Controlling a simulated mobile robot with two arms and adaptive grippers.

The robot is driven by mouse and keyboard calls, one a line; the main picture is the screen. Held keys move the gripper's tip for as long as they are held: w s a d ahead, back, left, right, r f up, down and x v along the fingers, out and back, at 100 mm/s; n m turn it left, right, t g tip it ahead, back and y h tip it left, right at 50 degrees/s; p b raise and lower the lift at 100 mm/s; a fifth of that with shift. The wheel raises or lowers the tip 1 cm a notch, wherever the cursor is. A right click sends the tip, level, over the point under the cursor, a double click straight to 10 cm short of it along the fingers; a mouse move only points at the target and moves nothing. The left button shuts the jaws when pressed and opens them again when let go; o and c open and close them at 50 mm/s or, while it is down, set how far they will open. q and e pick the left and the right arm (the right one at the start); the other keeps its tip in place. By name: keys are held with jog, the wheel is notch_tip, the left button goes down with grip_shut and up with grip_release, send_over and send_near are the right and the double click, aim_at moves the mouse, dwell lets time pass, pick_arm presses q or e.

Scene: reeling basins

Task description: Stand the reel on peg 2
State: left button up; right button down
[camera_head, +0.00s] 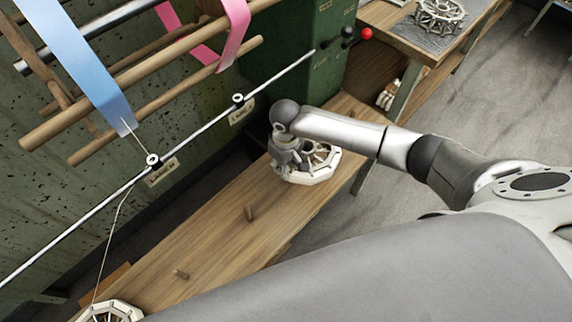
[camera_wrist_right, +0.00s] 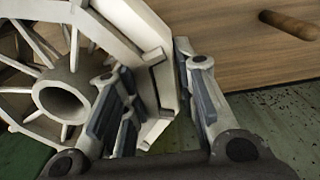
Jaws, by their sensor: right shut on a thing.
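A pale reel (camera_head: 322,174) with spokes and a many-sided rim is at the far end of the wooden bench in the head view. My right gripper (camera_head: 288,160) is over its left side, shut on its rim. In the right wrist view the reel (camera_wrist_right: 62,100) fills the left, with its round hub and spokes showing. The rim passes between the fingers of the right gripper (camera_wrist_right: 155,75). I cannot tell whether the reel touches the bench. Two short wooden pegs show on the bench, a farther peg (camera_head: 250,213) and a nearer peg (camera_head: 181,273). I see no numbers on them. My left gripper is out of view.
Another reel (camera_head: 108,312) is at the near end of the bench (camera_head: 215,235), with a thread rising from it to a metal rod (camera_head: 205,128). A rack with blue and pink ribbons stands left. A further reel (camera_head: 440,14) sits on a back table.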

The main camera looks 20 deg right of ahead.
jog(key=shift+f+b, duration=0.8)
jog(key=shift+b, duration=0.05)
jog(key=shift+f+b, duration=1.2)
jog(key=shift+f, duration=1.45)
jog(key=c, duration=1.1)
grip_release()
